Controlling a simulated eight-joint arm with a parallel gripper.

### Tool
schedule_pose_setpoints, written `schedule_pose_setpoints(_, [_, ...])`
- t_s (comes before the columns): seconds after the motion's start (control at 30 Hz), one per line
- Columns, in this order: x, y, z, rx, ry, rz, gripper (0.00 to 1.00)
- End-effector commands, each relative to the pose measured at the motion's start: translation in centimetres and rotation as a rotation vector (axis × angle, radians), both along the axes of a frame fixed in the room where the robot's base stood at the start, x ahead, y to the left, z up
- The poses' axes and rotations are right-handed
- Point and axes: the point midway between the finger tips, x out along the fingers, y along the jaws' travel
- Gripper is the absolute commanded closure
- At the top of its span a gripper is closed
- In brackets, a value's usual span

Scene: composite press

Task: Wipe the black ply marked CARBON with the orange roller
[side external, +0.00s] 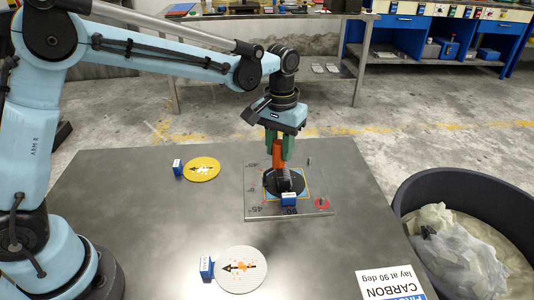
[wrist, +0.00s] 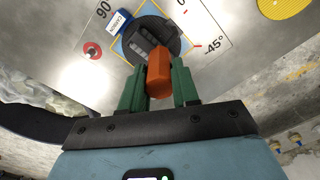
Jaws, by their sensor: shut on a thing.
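The round black ply (side external: 298,183) lies on a grey plate (side external: 254,203) with angle marks. A blue tag (side external: 289,199) stands at its near edge; in the wrist view this tag (wrist: 121,22) appears to read CARBON. My gripper (side external: 279,148) is above the ply, its green fingers shut on the orange handle of the roller (side external: 277,158). In the wrist view the handle (wrist: 159,78) sits between the fingers, and the dark roller head is over the black ply (wrist: 173,44). The head appears to touch the ply, but dark on dark makes contact hard to judge.
A yellow disc (side external: 203,171) with a blue tag lies behind left. A white disc (side external: 241,279) with a blue tag lies at the front. The plate has a red knob (side external: 322,203) and a small pin (side external: 309,160). A dark bin (side external: 408,188) stands right. A CARBON card (side external: 390,283) lies front right.

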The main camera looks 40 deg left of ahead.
Motion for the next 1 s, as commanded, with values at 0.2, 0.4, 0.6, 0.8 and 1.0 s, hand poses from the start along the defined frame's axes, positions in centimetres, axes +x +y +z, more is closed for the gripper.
schedule_pose_setpoints(0.2, [0.6,-0.5,0.0,0.000,0.000,-0.001,1.00])
schedule_pose_setpoints(0.4, [1.4,-1.5,-0.1,0.000,0.000,-0.002,1.00])
schedule_pose_setpoints(0.6, [1.7,-1.7,-0.2,0.000,0.000,0.000,1.00])
schedule_pose_setpoints(0.8, [1.0,-0.9,-0.1,0.000,0.000,0.000,1.00])
schedule_pose_setpoints(1.0, [0.3,-0.2,0.0,0.000,0.000,0.001,1.00])
